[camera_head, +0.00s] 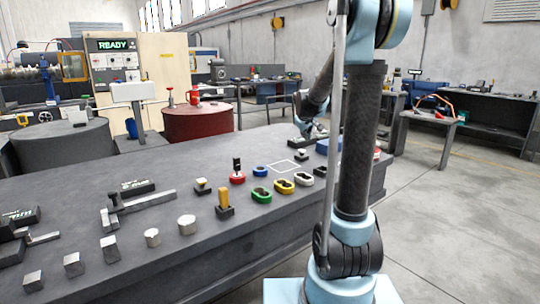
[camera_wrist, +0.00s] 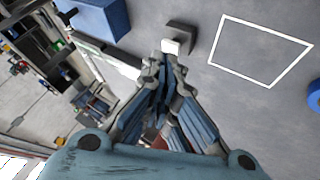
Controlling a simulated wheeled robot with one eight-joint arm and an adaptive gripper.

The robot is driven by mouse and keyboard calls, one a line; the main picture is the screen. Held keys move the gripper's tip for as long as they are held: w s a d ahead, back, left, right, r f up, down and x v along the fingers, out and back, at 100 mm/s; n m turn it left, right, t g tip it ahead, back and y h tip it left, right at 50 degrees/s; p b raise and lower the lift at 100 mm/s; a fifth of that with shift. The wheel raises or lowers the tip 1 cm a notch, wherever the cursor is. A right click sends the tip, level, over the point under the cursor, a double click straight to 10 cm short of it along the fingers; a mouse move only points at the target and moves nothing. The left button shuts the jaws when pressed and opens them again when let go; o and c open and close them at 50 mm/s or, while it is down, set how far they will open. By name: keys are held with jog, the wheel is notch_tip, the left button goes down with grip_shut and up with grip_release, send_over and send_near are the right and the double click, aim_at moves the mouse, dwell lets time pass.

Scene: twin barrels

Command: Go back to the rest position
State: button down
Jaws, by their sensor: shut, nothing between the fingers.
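My gripper (camera_head: 312,132) hangs at the far end of the workbench (camera_head: 150,245), partly hidden behind my own arm. In the wrist view my gripper (camera_wrist: 165,66) has its fingers drawn together, with nothing between them. A small white-topped piece on a dark base (camera_wrist: 180,40) lies just beyond the fingertips in that view; I cannot tell whether they touch it. It appears to be the light-topped piece (camera_head: 301,155) near my gripper in the head view.
A white square outline (camera_wrist: 260,50) and a blue block (camera_wrist: 94,17) are close by. Green (camera_head: 261,195), yellow (camera_head: 284,186) and blue (camera_head: 260,170) pieces stand nearby. A red barrel (camera_head: 198,122) and a grey barrel (camera_head: 62,148) stand behind the bench.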

jog(key=s+f+m+g, duration=0.1)
jog(key=s+f, duration=0.3)
jog(key=s, duration=1.1)
jog(key=s+f+m+g+y, duration=0.1)
jog(key=s+f, duration=0.4)
jog(key=s, duration=1.1)
jog(key=s+f+m+g, duration=0.3)
jog(key=s+f, duration=0.2)
jog(key=s, duration=1.1)
jog(key=shift+s+g+y, duration=0.2)
jog(key=shift+g+y, duration=0.1)
jog(key=shift+y, duration=0.1)
